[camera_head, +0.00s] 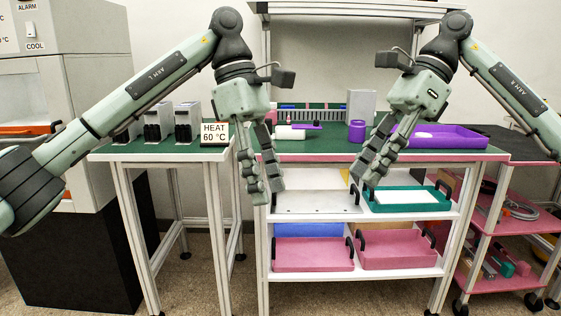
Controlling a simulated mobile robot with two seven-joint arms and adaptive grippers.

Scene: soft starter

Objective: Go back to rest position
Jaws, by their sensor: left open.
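My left gripper (267,194) hangs with its fingers pointing down, in front of the workbench's left part. Its fingers are apart and nothing shows between them. My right gripper (364,182) also points down, in front of the bench's middle right. Its two fingers overlap closely in this view, so I cannot tell whether it is open or shut; no held object shows. Both arms come in from the sides, bent at the elbow, with the grippers in front of the bench edge.
The green-topped workbench (325,146) carries a purple tray (455,138), a purple cylinder (357,131) and a white cylinder (290,132). Lower shelves hold a teal tray (390,207) and pink bins (312,255). A pink cart (510,285) stands right.

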